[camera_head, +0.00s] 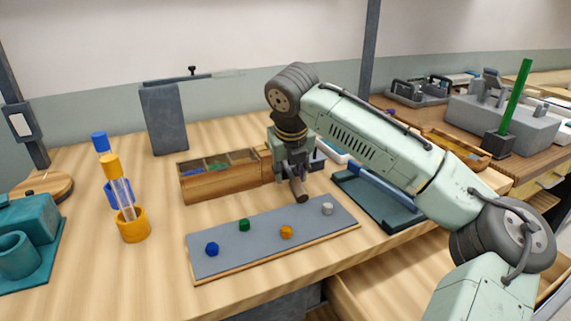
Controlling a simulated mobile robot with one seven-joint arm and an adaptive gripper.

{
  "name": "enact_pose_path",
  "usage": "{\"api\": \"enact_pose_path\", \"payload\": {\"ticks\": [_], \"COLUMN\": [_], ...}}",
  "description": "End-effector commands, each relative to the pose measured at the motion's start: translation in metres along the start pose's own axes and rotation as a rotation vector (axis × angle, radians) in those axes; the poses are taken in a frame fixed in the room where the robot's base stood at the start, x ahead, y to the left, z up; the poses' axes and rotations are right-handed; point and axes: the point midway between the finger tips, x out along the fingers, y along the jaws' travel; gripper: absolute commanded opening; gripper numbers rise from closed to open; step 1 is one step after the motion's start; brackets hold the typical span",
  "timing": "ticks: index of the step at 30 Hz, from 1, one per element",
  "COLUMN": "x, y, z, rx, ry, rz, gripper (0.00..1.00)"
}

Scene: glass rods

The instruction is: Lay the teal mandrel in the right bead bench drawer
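I cannot clearly pick out a teal mandrel. My gripper (299,188) points down over the back edge of a grey bead board (265,238), right of the wooden compartment box (222,188). The fingers are small and partly overlapped, so I cannot tell whether they are open or shut or hold anything. A wooden drawer (385,276) stands pulled out under the bench's front edge at lower right. The visible part of its floor looks bare; my arm hides its right part.
Blue, green, orange and grey knobs sit on the board. Blue- and orange-capped glass rods (119,188) stand in holders at left. A dark teal tray (378,204) lies right of my gripper. A green rod (517,95) stands upright on the far right bench.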

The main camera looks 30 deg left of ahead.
Motion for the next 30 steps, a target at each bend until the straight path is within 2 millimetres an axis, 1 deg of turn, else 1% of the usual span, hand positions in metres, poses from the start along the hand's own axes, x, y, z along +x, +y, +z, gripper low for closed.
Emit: {"api": "enact_pose_path", "payload": {"ticks": [4, 5, 20, 30], "x": [-0.0001, -0.0002, -0.0006, -0.0008], "y": [0.0, 0.0, 0.0, 0.0], "z": [0.0, 0.0, 0.0001, 0.0003], "rx": [0.0, 0.0, 0.0, 0.0], "ry": [-0.001, -0.001, -0.001, -0.001], "rz": [0.0, 0.0, 0.0, 0.0], "gripper": [0.35, 0.33, 0.0, 0.0]}}
